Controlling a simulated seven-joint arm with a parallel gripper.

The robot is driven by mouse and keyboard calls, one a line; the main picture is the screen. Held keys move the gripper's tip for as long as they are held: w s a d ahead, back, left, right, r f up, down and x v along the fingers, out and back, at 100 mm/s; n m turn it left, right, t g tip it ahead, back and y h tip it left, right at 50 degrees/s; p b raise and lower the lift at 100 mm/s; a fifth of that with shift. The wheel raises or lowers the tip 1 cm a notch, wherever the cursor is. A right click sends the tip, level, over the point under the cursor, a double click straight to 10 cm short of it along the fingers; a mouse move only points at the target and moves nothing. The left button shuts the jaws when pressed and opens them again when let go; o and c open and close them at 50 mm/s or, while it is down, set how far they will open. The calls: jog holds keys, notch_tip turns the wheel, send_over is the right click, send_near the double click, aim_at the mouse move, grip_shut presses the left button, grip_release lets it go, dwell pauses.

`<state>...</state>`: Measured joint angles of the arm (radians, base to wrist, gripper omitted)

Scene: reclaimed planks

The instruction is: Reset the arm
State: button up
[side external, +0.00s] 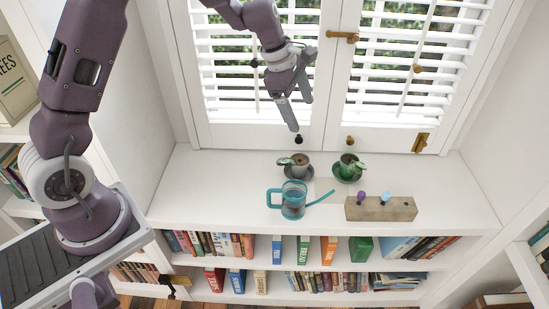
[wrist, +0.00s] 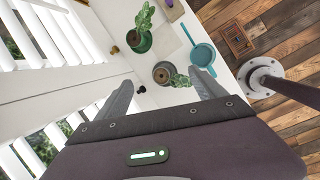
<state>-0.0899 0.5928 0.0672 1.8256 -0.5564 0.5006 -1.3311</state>
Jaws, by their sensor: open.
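My gripper (side external: 298,107) is raised in front of the shuttered window, above the back of the white shelf top. It also shows in the wrist view (wrist: 160,92), with its two fingers spread apart and nothing between them. The fingertips are above and clear of the potted plants. No part of my gripper touches anything in view.
On the white shelf top (side external: 220,205) stand two potted plants (side external: 300,160) (side external: 350,163), a teal watering can (side external: 293,200) and a wooden block (side external: 380,209) with small coloured pieces. Window shutters (side external: 235,70) rise close behind my gripper. Books fill the shelves below.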

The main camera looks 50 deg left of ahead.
jog(key=s+d+r+m, duration=0.3)
jog(key=s+r+m, duration=0.5)
jog(key=s+r, duration=0.35)
jog(key=s+r+m+t+y, duration=0.2)
jog(key=s+m, duration=1.2)
jog(key=s, duration=0.8)
jog(key=shift+s+a+r, duration=0.15)
jog(key=shift+a+r, duration=0.3)
jog(key=shift+r, duration=0.1)
